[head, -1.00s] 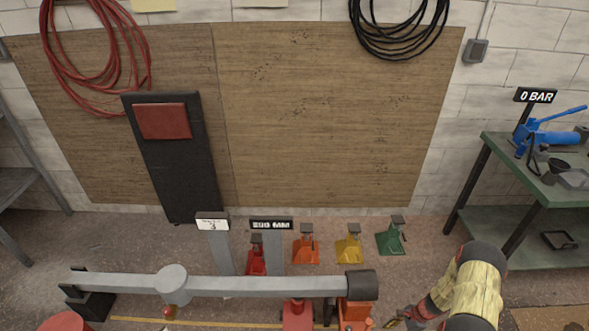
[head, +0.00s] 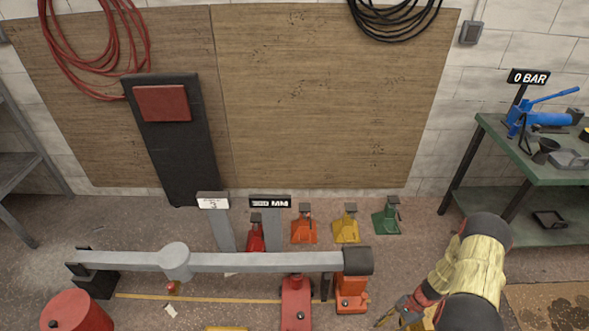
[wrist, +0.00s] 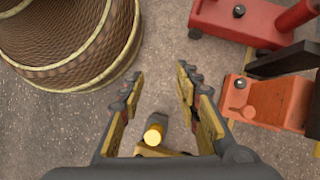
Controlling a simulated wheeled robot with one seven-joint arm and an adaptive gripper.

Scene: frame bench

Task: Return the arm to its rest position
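My arm, in a yellowish ribbed sleeve (head: 470,265), comes in at the lower right of the head view. My gripper (head: 388,316) hangs low at its end, near the floor to the right of the orange jack stand. In the wrist view my gripper (wrist: 160,80) has its two fingers spread well apart. Bare floor shows between the fingertips. A small yellow-ended grey piece (wrist: 155,133) shows between the finger bases; I cannot tell whether it is held or lies below.
A grey beam (head: 260,262) spans the front, ending at an orange stand (head: 351,293) beside a red jack (head: 296,305). Several coloured stands, including a green one (head: 387,216), line the wall. A green bench (head: 545,165) with a blue pump (head: 540,120) stands right.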

